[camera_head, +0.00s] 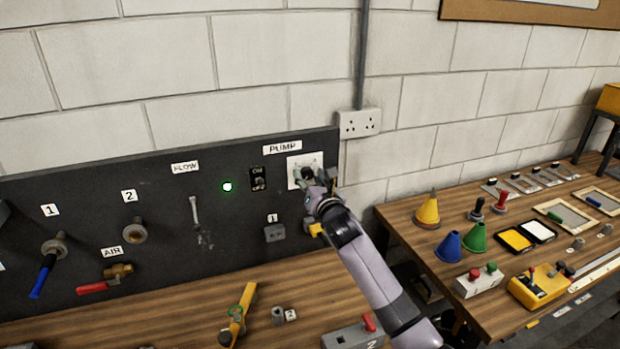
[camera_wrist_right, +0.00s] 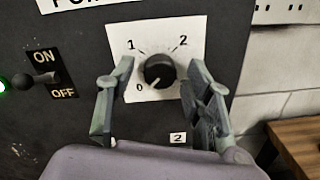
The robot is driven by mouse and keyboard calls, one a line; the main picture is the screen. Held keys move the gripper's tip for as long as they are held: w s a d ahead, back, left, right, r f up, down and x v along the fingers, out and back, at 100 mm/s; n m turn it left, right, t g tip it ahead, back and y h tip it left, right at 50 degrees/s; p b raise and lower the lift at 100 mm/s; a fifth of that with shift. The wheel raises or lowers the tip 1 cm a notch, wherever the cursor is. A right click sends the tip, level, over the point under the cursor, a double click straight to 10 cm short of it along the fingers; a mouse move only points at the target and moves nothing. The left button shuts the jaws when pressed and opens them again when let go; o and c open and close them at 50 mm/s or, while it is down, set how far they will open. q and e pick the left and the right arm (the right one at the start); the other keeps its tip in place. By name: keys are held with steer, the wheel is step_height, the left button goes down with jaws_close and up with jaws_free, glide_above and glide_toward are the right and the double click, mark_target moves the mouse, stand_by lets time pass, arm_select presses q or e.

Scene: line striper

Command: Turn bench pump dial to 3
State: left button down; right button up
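The pump dial (camera_wrist_right: 159,70) is a round black knob on a white plate (camera_wrist_right: 188,28) under the PUMP label (camera_head: 282,148). The wrist view shows the numbers 0, 1 and 2 around it; the lower right of the plate is hidden behind a finger. A small white mark on the knob seems to point down-left, towards 0. My right gripper (camera_wrist_right: 158,92) is open, one finger on each side of the knob with gaps between. In the head view the right gripper (camera_head: 316,178) covers part of the plate. My left gripper is not in view.
An ON/OFF switch (camera_wrist_right: 41,80) and a lit green lamp (camera_head: 227,187) are left of the dial on the black panel (camera_head: 165,240). A wall socket (camera_head: 359,123) is to its upper right. A side bench (camera_head: 400,212) with cones and tools stands at right.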

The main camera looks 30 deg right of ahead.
jaws_close()
stand_by(0.4)
steer(key=shift+m, duration=0.3)
